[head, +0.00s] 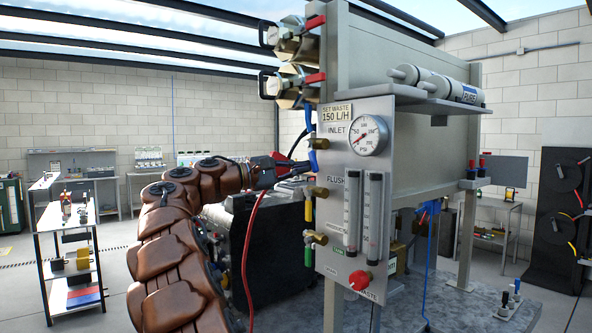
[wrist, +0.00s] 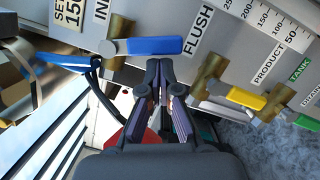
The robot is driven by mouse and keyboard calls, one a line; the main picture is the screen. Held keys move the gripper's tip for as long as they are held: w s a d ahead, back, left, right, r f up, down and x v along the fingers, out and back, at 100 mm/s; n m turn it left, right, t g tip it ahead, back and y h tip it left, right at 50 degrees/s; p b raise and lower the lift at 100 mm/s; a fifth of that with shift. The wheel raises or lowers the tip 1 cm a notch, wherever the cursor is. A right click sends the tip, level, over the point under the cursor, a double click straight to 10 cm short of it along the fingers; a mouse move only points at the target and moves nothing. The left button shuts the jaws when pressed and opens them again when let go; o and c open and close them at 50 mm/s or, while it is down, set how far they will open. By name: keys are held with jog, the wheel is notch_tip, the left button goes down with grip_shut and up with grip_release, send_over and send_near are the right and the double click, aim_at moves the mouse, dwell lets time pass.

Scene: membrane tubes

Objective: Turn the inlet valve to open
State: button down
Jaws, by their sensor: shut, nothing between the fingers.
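The inlet valve has a brass body (head: 311,143) beside the INLET label on the upright panel (head: 335,200). Its blue lever (head: 313,160) hangs down from the pivot towards the FLUSH label. In the wrist view the blue lever (wrist: 155,46) lies across the upper middle, with its grey pivot at its left end. My gripper (head: 300,166) is at the left edge of the panel beside the lever. In the wrist view my gripper (wrist: 159,64) has its fingertips together and empty at the lever's near edge; I cannot tell whether they touch it.
A pressure gauge (head: 361,135) and two flow tubes sit on the panel, with a red knob (head: 360,280) below. More brass valves run down the panel edge, with a yellow lever (wrist: 245,97). A red hose (head: 249,240) hangs below my wrist. A dark case (head: 265,240) stands behind my arm.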

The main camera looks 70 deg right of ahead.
jog(key=shift+s, duration=0.25)
dwell(0.4)
jog(key=shift+w+a+n, duration=0.1)
jog(key=shift+n, duration=0.3)
